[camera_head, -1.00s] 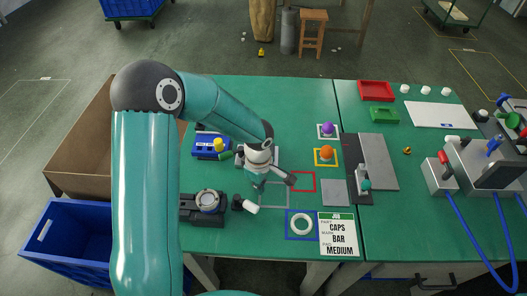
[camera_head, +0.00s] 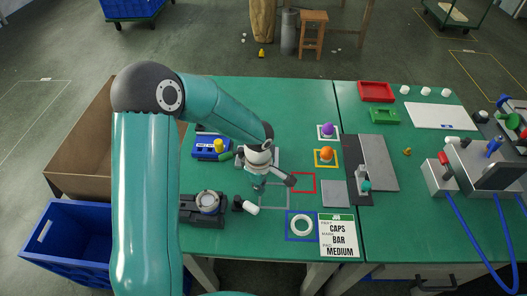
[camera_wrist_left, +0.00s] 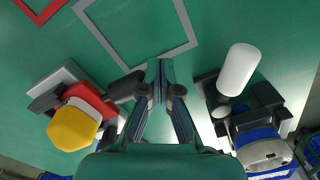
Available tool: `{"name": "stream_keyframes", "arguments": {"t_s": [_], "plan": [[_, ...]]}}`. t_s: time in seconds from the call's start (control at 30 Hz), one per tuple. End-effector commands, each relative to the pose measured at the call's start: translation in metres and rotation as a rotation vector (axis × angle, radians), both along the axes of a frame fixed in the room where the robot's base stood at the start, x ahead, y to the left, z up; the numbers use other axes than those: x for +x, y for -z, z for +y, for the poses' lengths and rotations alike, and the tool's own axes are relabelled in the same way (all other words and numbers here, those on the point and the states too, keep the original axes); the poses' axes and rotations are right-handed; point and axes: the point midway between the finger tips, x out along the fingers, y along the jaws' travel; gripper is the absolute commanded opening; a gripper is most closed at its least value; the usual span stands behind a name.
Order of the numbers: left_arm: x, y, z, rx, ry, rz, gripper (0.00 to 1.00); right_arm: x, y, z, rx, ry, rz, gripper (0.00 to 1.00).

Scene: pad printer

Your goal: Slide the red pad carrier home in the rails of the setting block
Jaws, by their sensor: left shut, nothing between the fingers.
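My left gripper (camera_head: 258,187) points down over the table, just left of the red outlined square. In the left wrist view its fingers (camera_wrist_left: 160,66) are together and empty. In that view the red pad carrier (camera_wrist_left: 94,97) is at the left, with a yellow pad on it and a dark handle (camera_wrist_left: 124,87) close beside my fingers. The carrier sits at the grey setting block (camera_wrist_left: 68,75); how far it lies in the rails I cannot tell. My right gripper is not seen.
A dark fixture (camera_head: 188,209) with a white cylinder (camera_head: 250,208) stands front left of the gripper; the cylinder (camera_wrist_left: 238,70) is right of my fingers in the wrist view. A blue block (camera_head: 205,153) stands behind left. A white ring (camera_head: 301,226) and sign (camera_head: 338,235) lie front right.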

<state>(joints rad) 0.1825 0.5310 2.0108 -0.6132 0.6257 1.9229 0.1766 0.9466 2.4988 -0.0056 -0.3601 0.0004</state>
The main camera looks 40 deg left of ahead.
Motion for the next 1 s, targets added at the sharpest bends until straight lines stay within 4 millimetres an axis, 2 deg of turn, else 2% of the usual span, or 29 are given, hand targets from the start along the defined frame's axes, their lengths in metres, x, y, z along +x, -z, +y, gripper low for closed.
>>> {"name": "stream_keyframes", "arguments": {"t_s": [1.0], "plan": [[0.015, 0.0, 0.008, 0.0, 0.001, 0.0, 0.0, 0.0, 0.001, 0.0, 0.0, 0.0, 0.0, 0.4]]}}
